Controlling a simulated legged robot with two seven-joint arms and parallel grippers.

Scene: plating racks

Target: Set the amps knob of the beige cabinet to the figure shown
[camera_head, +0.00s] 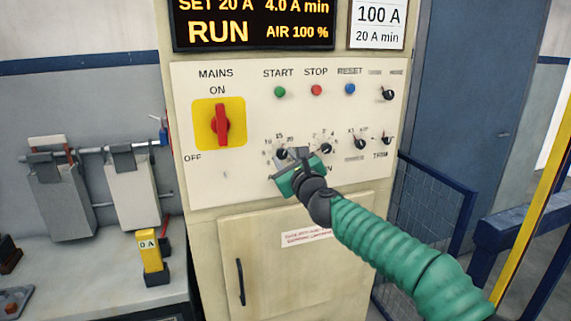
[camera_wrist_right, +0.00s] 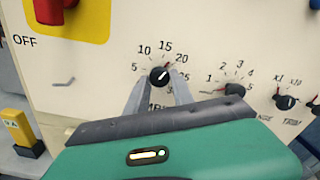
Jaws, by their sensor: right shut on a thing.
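The beige cabinet (camera_head: 190,110) faces me, its panel carrying labelled knobs and buttons. The black amps knob (camera_wrist_right: 159,76) is in the middle of the wrist view, inside a dial marked 5, 10, 15, 20 and on; its pointer looks up and right, roughly between 15 and 20. My right gripper (camera_wrist_right: 160,84) is shut on this knob, one finger on each side; in the head view the gripper (camera_head: 290,158) partly hides the dial. The lit display (camera_head: 255,22) reads SET 20 A, 4.0 A min, RUN, AIR 100 %. My left gripper is not in view.
A card (camera_head: 377,24) reads 100 A, 20 A min. Start, stop and reset buttons (camera_head: 316,90) are above. A yellow tag block (camera_head: 150,251) reads 0 A.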

